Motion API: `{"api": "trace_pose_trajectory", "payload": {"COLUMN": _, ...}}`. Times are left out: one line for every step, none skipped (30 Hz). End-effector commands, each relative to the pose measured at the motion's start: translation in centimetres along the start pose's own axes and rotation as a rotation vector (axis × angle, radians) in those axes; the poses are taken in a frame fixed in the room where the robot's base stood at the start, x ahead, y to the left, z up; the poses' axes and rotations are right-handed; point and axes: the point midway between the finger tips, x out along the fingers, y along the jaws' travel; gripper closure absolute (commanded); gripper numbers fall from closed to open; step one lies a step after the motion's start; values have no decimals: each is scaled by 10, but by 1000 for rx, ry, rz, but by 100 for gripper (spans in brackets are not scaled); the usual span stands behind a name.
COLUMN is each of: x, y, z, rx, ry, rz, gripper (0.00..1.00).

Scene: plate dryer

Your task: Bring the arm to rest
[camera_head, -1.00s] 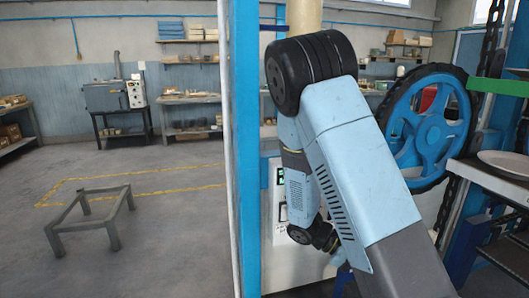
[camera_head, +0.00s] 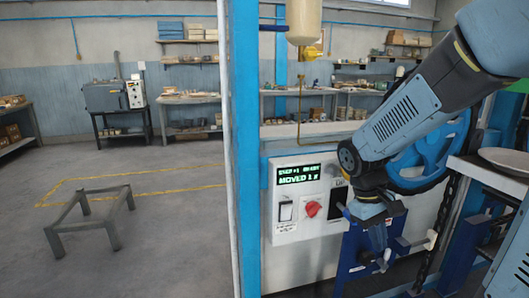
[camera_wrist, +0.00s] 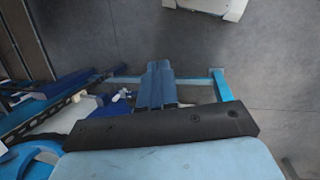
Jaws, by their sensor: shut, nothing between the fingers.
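My arm reaches in from the upper right in the head view and bends down at its wrist. My gripper (camera_head: 381,262) hangs at the lower end, pointing down, in front of a blue metal stand. In the wrist view my gripper (camera_wrist: 158,68) shows as two dark blue fingers side by side, pressed together with nothing between them. Grey floor shows beyond the fingertips. I cannot tell whether the gripper touches the stand.
The control panel (camera_head: 312,203) with a lit display and red knob is left of my wrist. The blue handwheel (camera_head: 428,165) is behind my arm. A plate (camera_head: 507,158) lies on a shelf at right. A blue post (camera_head: 245,150) stands left. Floor beyond is open around a low frame (camera_head: 85,222).

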Motion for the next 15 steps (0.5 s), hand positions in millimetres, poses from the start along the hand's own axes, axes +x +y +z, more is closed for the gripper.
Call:
{"api": "trace_pose_trajectory", "payload": {"x": -8, "y": 1, "z": 6, "rx": 27, "ry": 43, "rz": -15, "gripper": 100}}
{"api": "trace_pose_trajectory", "payload": {"x": -13, "y": 0, "z": 8, "rx": 42, "ry": 67, "rz": -24, "gripper": 100}}
{"api": "trace_pose_trajectory", "payload": {"x": -19, "y": 0, "z": 11, "rx": 60, "ry": 99, "rz": -34, "gripper": 100}}
{"api": "trace_pose_trajectory", "payload": {"x": -23, "y": 0, "z": 14, "rx": 75, "ry": 123, "rz": -43, "gripper": 100}}
{"api": "trace_pose_trajectory", "payload": {"x": -28, "y": -1, "z": 17, "rx": 90, "ry": 146, "rz": -50, "gripper": 100}}
{"api": "trace_pose_trajectory", "payload": {"x": -34, "y": -1, "z": 20, "rx": 109, "ry": 178, "rz": -60, "gripper": 100}}
{"api": "trace_pose_trajectory", "payload": {"x": -38, "y": -1, "z": 23, "rx": 124, "ry": 201, "rz": -68, "gripper": 100}}
{"api": "trace_pose_trajectory", "payload": {"x": -42, "y": -2, "z": 26, "rx": 137, "ry": 225, "rz": -74, "gripper": 100}}
{"api": "trace_pose_trajectory", "payload": {"x": -48, "y": -2, "z": 30, "rx": 156, "ry": 257, "rz": -83, "gripper": 100}}
{"api": "trace_pose_trajectory", "payload": {"x": -53, "y": -3, "z": 33, "rx": 171, "ry": 281, "rz": -89, "gripper": 100}}
{"api": "trace_pose_trajectory", "payload": {"x": -57, "y": -3, "z": 36, "rx": 184, "ry": 304, "rz": -94, "gripper": 100}}
{"api": "trace_pose_trajectory", "payload": {"x": -63, "y": -4, "z": 40, "rx": 202, "ry": 335, "rz": -103, "gripper": 100}}
{"api": "trace_pose_trajectory", "payload": {"x": -67, "y": -5, "z": 43, "rx": 216, "ry": 359, "rz": -107, "gripper": 100}}
{"api": "trace_pose_trajectory", "payload": {"x": -72, "y": -6, "z": 47, "rx": 230, "ry": 383, "rz": -112, "gripper": 100}}
{"api": "trace_pose_trajectory", "payload": {"x": -77, "y": -6, "z": 51, "rx": 248, "ry": 415, "rz": -119, "gripper": 100}}
